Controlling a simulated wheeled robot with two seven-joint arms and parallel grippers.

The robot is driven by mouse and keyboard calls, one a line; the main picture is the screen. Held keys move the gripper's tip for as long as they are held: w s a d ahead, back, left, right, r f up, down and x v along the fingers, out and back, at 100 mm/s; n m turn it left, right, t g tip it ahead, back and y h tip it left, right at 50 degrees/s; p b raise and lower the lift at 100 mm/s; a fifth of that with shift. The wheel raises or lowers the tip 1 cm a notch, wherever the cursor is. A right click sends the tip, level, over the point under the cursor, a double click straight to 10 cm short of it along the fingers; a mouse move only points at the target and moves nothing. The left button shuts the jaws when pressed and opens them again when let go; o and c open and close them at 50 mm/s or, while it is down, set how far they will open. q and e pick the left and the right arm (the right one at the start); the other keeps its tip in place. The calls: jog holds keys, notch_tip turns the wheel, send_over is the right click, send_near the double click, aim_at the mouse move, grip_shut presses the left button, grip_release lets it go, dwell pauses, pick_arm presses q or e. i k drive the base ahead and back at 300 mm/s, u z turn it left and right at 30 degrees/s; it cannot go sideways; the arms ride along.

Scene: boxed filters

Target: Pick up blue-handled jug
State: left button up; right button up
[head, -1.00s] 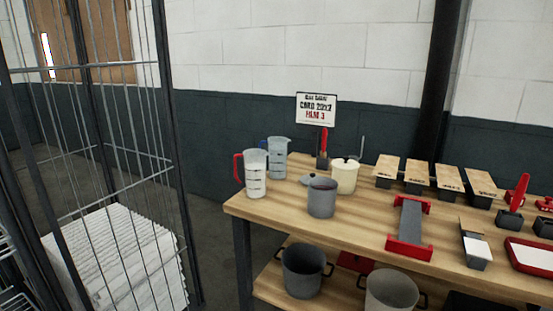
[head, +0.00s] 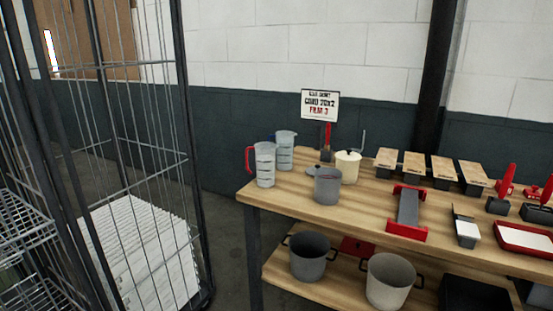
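The blue-handled jug (head: 285,150) is a clear measuring jug standing upright at the back left corner of the wooden table (head: 375,219). A small part of its blue handle shows on its left side. The red-handled jug (head: 265,165) stands just in front of it and hides part of its lower left side. Neither of my grippers shows in the head view.
A grey pot (head: 327,187) and a cream lidded pot (head: 347,167) stand right of the jugs. A sign (head: 320,106) rises behind. A wire cage trolley (head: 196,200) holding white stacked sheets (head: 140,255) stands left of the table, with a narrow floor gap between.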

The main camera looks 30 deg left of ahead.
aim_at(285, 139)
jog(key=u, duration=1.2)
jog(key=i, duration=1.85)
jog(key=z, duration=0.05)
